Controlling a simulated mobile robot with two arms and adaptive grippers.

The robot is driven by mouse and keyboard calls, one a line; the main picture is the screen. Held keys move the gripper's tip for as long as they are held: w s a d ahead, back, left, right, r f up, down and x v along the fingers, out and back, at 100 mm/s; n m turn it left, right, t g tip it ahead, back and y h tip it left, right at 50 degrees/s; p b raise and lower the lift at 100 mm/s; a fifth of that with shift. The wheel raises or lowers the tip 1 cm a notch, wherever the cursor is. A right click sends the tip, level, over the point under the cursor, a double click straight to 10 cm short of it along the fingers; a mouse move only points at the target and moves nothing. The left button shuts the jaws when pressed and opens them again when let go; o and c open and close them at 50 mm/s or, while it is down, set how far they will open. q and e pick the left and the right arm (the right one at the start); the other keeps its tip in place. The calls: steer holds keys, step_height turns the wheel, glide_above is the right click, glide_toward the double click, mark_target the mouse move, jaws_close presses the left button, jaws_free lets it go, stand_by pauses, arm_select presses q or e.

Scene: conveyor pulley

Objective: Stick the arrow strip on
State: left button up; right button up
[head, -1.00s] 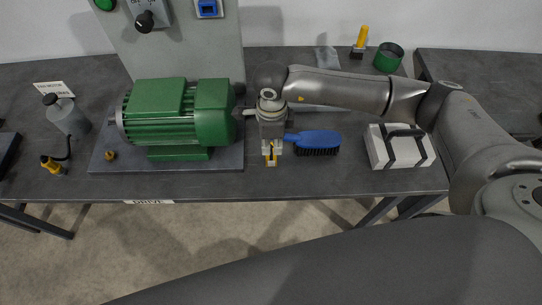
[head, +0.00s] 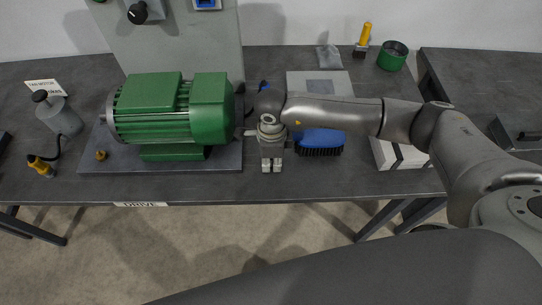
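My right gripper (head: 271,167) points down over the front of the bench, just right of the green motor (head: 172,112) and its dark base plate (head: 232,160). Its two fingertips are close together. No yellow shows at them, and I cannot tell whether they hold anything. I cannot make out the arrow strip anywhere in the head view; it may be hidden by the gripper or arm. My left gripper is not in view.
A blue brush (head: 322,140) lies right of the gripper. A white box with dark straps (head: 388,155) is partly behind my arm. A grey flat panel (head: 305,84), a yellow-handled brush (head: 364,38) and a green cup (head: 392,56) are at the back. The bench's front edge is close.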

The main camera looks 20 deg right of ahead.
jaws_close()
steer(key=shift+r, duration=0.1)
steer(key=shift+r+p, duration=2.3)
steer(key=shift+r, duration=1.65)
